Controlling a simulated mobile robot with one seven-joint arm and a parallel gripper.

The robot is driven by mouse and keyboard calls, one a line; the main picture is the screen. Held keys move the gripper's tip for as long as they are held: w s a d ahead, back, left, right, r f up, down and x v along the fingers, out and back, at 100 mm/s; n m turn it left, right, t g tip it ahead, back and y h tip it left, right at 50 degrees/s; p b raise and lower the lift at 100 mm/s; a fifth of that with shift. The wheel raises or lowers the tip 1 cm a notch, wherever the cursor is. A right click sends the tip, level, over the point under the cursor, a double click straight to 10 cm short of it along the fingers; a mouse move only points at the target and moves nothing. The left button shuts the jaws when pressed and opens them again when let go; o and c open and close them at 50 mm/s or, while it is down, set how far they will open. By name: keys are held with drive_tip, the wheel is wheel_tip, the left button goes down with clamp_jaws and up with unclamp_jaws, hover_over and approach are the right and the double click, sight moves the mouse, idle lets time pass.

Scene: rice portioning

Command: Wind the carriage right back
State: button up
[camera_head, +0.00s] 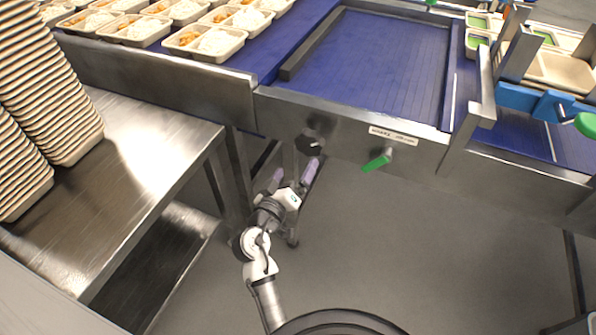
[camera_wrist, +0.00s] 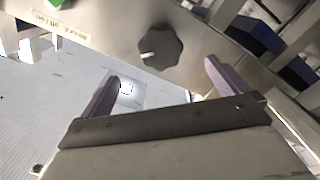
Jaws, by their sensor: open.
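A black lobed knob (camera_head: 313,141) sits on the steel front rail of the conveyor; in the wrist view the knob (camera_wrist: 160,48) shows a pale pointer mark. My gripper (camera_head: 291,176) is open and empty, below and just left of the knob in the head view. In the wrist view its two purple fingers (camera_wrist: 161,72) stand apart, with the knob between and beyond them, not touching. A blue-and-steel frame (camera_head: 530,100) straddles the belt at the right; I cannot tell whether it is the carriage.
A green lever (camera_head: 377,162) sticks out of the rail right of the knob, under a label (camera_head: 394,135). Filled trays (camera_head: 206,42) stand on the blue belt (camera_head: 385,60). A steel table (camera_head: 150,150) with tray stacks (camera_head: 50,90) is at left. Floor below the rail is clear.

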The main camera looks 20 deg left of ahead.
sight(308, 147)
drive_tip(key=w, duration=1)
drive_tip(key=shift+w+d+r+p, duration=0.1)
drive_tip(key=shift+w+p, duration=0.05)
drive_tip(key=shift+p, duration=0.2)
drive_tip(key=c, duration=1)
drive_tip(key=shift+f+m+b, duration=0.2)
drive_tip(key=shift+m+b, duration=0.1)
drive_tip(key=shift+b, duration=0.35)
drive_tip(key=shift+c, duration=0.2)
drive_tip(key=shift+m+b, duration=0.7)
drive_tip(key=shift+b, duration=0.35)
drive_tip(key=shift+r+m+b, duration=0.1)
drive_tip(key=shift+m+b, duration=0.4)
drive_tip(key=shift+b, duration=0.1)
drive_tip(key=shift+r, duration=0.1)
